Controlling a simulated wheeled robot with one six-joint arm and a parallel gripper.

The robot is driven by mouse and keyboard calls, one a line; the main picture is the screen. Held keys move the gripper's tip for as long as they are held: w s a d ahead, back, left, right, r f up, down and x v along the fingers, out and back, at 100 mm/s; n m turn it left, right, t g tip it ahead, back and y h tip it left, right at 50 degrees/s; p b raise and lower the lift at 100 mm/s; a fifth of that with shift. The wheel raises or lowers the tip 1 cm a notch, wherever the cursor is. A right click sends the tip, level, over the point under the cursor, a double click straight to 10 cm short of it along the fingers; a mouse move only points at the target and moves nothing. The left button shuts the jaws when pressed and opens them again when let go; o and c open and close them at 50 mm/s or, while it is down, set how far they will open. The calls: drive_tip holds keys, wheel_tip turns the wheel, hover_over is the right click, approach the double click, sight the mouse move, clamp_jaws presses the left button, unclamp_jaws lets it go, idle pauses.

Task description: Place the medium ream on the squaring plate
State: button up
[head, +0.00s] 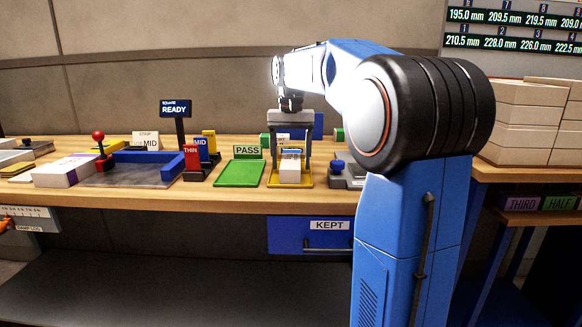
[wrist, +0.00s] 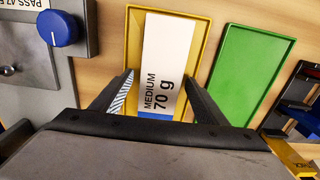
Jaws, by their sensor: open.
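The medium ream (wrist: 168,60) is white with a blue band and reads "MEDIUM 70 g". It lies flat in a yellow tray (wrist: 134,40). In the head view the ream (head: 290,167) sits on the yellow tray (head: 274,183) near the bench's middle. My gripper (wrist: 158,80) points down over the ream in the wrist view, with one open finger on each side. I cannot tell whether the fingers touch it. The squaring plate (head: 125,180) is a grey plate with blue fences, left on the bench, below a "SQUARE READY" sign (head: 175,108). Its visible surface is bare.
A green PASS tray (head: 240,174) lies between the yellow tray and the red and blue blocks (head: 193,160). A red-knobbed lever (head: 100,143) and a white ream (head: 68,171) stand at the plate's left. A blue-knobbed device (head: 338,172) is close right of the yellow tray.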

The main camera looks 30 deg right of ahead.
drive_tip(key=c, duration=1.6)
